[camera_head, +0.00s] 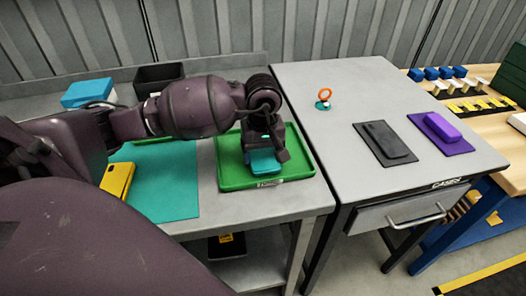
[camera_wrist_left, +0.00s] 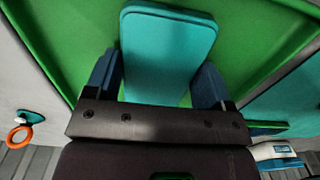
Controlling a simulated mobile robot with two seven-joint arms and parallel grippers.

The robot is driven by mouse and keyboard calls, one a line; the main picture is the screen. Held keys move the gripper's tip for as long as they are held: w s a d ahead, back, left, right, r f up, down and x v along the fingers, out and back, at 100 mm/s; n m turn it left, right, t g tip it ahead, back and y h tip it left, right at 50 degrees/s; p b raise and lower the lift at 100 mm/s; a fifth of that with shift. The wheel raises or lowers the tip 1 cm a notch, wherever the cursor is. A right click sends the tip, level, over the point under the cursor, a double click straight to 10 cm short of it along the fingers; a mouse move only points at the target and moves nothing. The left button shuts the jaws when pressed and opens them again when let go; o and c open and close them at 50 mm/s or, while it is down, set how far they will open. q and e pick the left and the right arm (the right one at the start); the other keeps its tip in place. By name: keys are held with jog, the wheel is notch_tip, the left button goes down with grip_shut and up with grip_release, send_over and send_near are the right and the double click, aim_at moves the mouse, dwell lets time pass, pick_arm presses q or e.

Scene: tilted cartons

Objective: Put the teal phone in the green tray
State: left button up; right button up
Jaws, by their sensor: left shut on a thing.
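The teal phone (camera_head: 263,164) is in my left gripper (camera_head: 266,153), over the green tray (camera_head: 231,183). In the left wrist view the phone (camera_wrist_left: 168,48) lies between the two fingers of the left gripper (camera_wrist_left: 156,84), which is shut on it. The tray (camera_wrist_left: 62,30) fills much of the background there. I cannot tell whether the phone touches the tray floor. My left arm and gripper hide the back part of the tray in the head view. My right gripper is not in view.
A yellow phone-like block (camera_head: 117,180) lies on a teal mat (camera_head: 170,188) left of the tray. A blue box (camera_head: 87,94) and a black bin (camera_head: 158,77) stand behind. The grey table (camera_head: 345,90) at right holds a dark mat (camera_head: 372,135), a purple block (camera_head: 441,127) and an orange ring (camera_head: 325,94).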

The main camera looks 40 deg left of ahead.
aim_at(263, 155)
pick_arm(q)
jog(key=shift+f, duration=0.15)
jog(key=o, duration=1.4)
jog(key=shift+r, duration=0.25)
notch_tip(263, 155, up, 12)
jog(key=shift+p, duration=0.4)
